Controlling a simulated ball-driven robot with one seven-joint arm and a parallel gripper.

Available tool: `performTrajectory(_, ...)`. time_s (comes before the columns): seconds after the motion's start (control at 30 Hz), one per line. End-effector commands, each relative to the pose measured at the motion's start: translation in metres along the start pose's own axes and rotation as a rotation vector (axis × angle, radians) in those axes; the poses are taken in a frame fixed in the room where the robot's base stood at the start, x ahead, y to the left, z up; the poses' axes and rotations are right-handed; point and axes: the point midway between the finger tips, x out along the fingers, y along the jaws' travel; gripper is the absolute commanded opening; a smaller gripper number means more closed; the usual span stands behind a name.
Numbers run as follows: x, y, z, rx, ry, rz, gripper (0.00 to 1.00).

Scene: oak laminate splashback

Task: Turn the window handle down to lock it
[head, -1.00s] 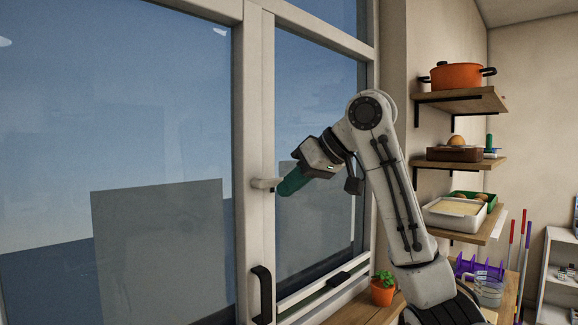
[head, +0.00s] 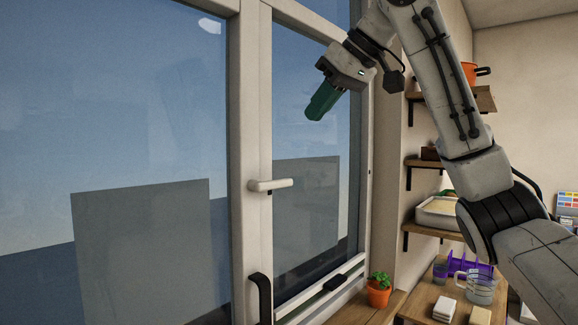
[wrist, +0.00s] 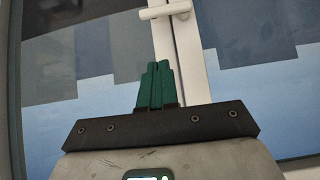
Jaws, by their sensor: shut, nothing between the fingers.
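The white window handle (head: 270,185) sits on the upright frame between two panes in the head view. Its lever points sideways to the right, about level. In the wrist view the handle (wrist: 168,10) shows at the top edge, beyond the fingertips. My gripper (head: 313,114) has green fingers and is above and to the right of the handle, apart from it. In the wrist view the fingers (wrist: 158,66) are together, with nothing between them.
A black pull handle (head: 260,297) is on the frame below. A potted plant (head: 379,289) stands on the sill to the right. Wall shelves (head: 428,164) hold a tray and a pot. A jug (head: 480,287) and a purple rack are on the counter. The space before the panes is clear.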

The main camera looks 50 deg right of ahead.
Motion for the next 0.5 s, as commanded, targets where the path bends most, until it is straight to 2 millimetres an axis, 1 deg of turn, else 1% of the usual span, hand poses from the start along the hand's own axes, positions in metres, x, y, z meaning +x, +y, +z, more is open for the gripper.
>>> performTrajectory(0.13,0.004,0.0,0.0,0.0,0.0,-0.001,0.0)
performTrajectory(0.27,0.018,0.001,0.0,0.001,-0.002,-0.001,0.0)
performTrajectory(0.37,0.034,0.0,0.0,0.0,-0.003,-0.002,0.0)
performTrajectory(0.5,0.062,0.0,-0.001,0.001,-0.003,-0.001,0.0)
